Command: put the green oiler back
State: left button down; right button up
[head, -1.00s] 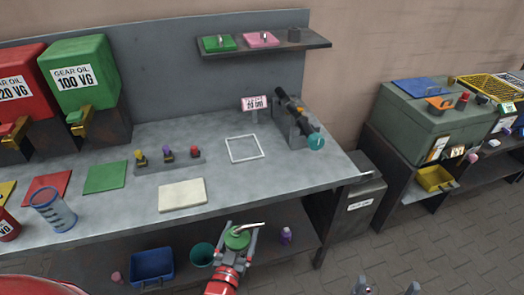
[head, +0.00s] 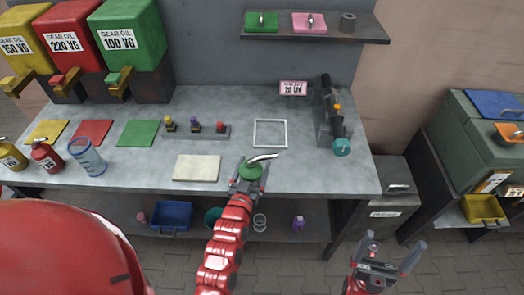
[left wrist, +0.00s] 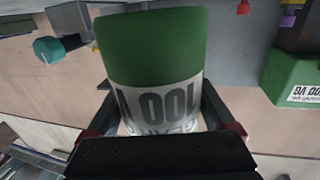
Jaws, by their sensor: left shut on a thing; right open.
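The green oiler (head: 251,171) is in my left gripper (head: 246,183), over the front part of the bench, right of the cream pad. Its metal spout points right. In the left wrist view the oiler (left wrist: 155,45) fills the space between the fingers, its "100 VG" label upside down. The green mat (head: 138,133) lies bare on the bench, left of the gripper. The yellow oiler (head: 12,156) and red oiler (head: 47,157) stand at the bench's left front. My right gripper (head: 387,258) is open and empty, in front of the cabinet.
A rack with knobbed pieces (head: 196,131), the cream pad (head: 197,168) and a white square outline (head: 270,133) lie nearby. A black instrument (head: 331,115) stands at right. Gear oil tanks (head: 128,35) stand behind.

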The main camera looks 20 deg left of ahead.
pick_arm(q)
jog(key=w+p, duration=0.1)
jog(key=w, duration=0.2)
jog(key=w+f+p, duration=0.1)
jog(key=w, duration=0.2)
jog(key=w+f+p, duration=0.1)
jog(key=w+p, duration=0.1)
jog(key=w, duration=0.1)
jog(key=shift+d, duration=0.1)
jog(key=shift+f+p, duration=0.4)
jog(key=shift+f, duration=0.65)
